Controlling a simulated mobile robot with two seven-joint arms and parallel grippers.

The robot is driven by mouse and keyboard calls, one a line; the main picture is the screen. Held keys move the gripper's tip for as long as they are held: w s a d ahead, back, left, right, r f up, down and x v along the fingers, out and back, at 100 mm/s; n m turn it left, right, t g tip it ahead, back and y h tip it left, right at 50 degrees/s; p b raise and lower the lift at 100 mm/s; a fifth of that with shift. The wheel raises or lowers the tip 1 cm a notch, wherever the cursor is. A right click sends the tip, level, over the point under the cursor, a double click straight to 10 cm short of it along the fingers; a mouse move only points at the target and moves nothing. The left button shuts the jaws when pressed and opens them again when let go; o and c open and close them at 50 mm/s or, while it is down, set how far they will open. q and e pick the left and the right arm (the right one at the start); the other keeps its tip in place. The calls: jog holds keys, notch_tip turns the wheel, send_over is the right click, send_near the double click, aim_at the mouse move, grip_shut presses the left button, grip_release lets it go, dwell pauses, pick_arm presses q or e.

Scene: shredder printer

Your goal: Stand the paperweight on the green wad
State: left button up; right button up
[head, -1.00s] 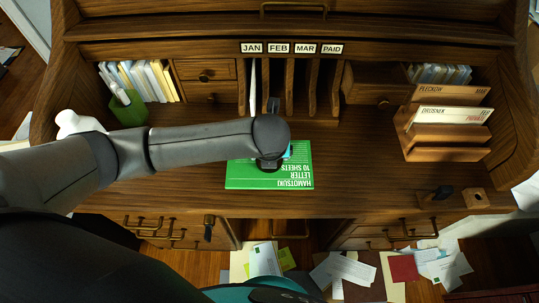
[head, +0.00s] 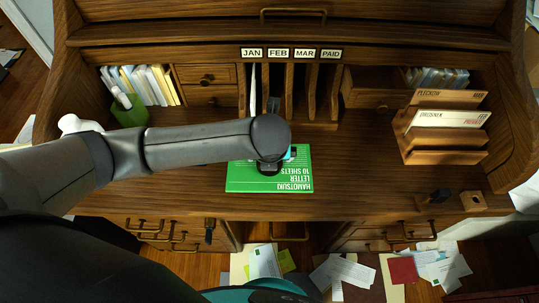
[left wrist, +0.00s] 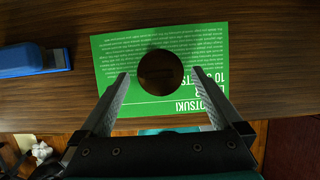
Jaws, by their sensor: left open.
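The green wad (head: 240,182), a flat pack of letter sheets with white print, lies on the desk top near its front edge; it also shows in the left wrist view (left wrist: 112,52). A dark round paperweight (left wrist: 160,70) appears on the wad, seen from above in the left wrist view. My left gripper (left wrist: 168,77) is open, with its fingers either side of the paperweight's near edge and visible gaps to both. In the head view my left arm hides most of the gripper and paperweight. My right gripper is not in view.
A blue stapler (left wrist: 35,60) lies left of the wad in the wrist view. A wooden letter rack (head: 445,140) stands at the right, a green pen holder (head: 130,112) at the left. Upright slots stand behind. Papers (head: 340,271) litter the floor.

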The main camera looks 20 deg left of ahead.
pick_arm(q)
jog(key=p+v, duration=0.2)
jog(key=v, duration=0.7)
jog(key=shift+r, duration=0.2)
jog(key=shift+s, duration=0.15)
dwell(0.8)
